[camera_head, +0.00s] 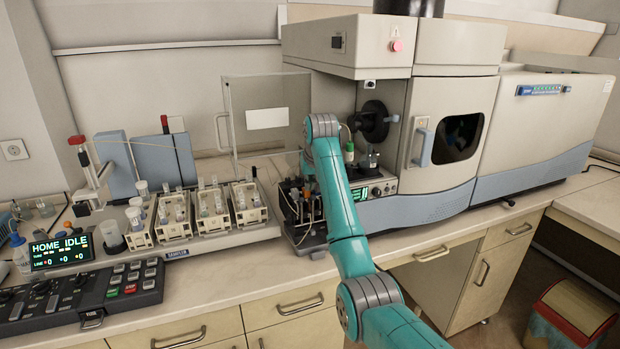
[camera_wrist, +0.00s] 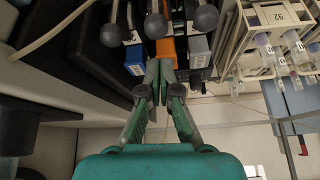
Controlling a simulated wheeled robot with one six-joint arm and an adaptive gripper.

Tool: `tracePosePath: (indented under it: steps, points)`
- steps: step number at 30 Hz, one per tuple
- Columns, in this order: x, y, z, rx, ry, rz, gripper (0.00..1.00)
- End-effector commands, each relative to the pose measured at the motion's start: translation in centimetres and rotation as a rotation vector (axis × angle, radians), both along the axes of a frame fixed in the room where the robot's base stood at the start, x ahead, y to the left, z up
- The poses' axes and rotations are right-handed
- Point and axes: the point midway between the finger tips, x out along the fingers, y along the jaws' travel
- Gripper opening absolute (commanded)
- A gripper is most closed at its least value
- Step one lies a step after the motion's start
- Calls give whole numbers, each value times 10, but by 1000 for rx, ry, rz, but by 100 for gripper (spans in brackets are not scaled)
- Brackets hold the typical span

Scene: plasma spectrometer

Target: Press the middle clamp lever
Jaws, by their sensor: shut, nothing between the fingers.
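Three clamp levers with dark ball ends stand side by side at the top of the wrist view: the middle clamp lever (camera_wrist: 156,26) over an orange block (camera_wrist: 167,48), one to its left (camera_wrist: 111,34) and one to its right (camera_wrist: 206,18). My gripper (camera_wrist: 160,72) is shut and empty. In that view its fingertips appear just below the middle lever's ball, by the orange block. Contact cannot be told. In the head view the pump unit (camera_head: 312,241) bearing the levers is partly behind my arm, and my gripper is not clearly visible.
Racks of vials (camera_head: 212,209) stand left of the pump unit; one rack (camera_wrist: 272,35) is close on the right in the wrist view. The large spectrometer (camera_head: 440,120) is right of my arm. A clear door panel (camera_head: 265,112) stands open behind. A keypad (camera_head: 80,295) lies front left.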

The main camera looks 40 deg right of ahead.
Motion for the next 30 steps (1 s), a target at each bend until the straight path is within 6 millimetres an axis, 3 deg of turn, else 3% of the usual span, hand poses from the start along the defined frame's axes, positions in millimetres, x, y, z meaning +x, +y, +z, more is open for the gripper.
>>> tracePosePath:
  steps: [12,30]
  points:
    - [-24,11,-4,0,0,0,0]
    - [-26,12,-5,-14,-50,0,0]
